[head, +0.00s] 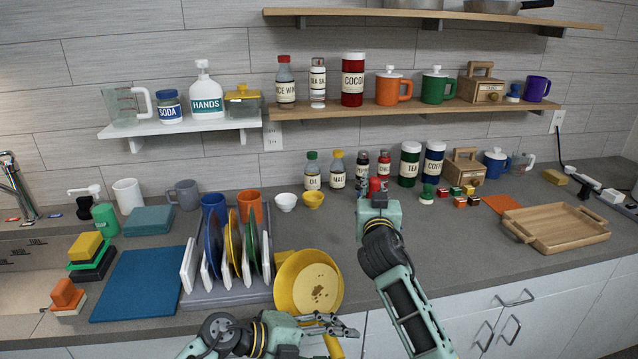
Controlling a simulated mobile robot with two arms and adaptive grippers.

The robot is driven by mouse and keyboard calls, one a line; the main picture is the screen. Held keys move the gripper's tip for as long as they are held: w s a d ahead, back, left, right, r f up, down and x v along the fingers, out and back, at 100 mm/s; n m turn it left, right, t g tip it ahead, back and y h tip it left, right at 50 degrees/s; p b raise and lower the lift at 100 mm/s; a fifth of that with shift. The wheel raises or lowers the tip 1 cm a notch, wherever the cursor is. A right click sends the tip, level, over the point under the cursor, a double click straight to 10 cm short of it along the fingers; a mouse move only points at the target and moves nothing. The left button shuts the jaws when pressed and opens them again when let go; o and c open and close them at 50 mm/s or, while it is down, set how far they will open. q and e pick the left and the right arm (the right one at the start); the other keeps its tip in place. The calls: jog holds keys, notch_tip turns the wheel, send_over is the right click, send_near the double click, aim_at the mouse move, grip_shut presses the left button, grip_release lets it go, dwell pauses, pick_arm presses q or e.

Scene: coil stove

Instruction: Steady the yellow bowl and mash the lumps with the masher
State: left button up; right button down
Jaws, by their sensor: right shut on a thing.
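The yellow bowl (283,280) stands at the counter's front edge, right of the dish rack, with brown lumps (322,291) inside. My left gripper (345,328) is low at the bowl's front right; its fingers are beside the rim, and whether they touch it is unclear. My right gripper (379,200) is raised to the right of and beyond the bowl, apart from it. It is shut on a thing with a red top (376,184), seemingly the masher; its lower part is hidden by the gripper.
The dish rack (222,296) with several plates is close on the bowl's left. Bottles and jars, such as the tea jar (409,164), stand along the wall behind my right gripper. A wooden tray (555,229) lies at the right. The counter between it and the bowl is mostly clear.

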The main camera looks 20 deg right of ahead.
jog(key=s+d+r, duration=0.1)
jog(key=d, duration=0.8)
jog(key=s+d+r, duration=0.1)
jog(key=s+d, duration=0.1)
jog(key=d, duration=0.7)
notch_tip(320, 180, down, 6)
jog(key=shift+w, duration=0.2)
jog(key=shift+a+f, duration=0.1)
jog(key=shift+f, duration=2.2)
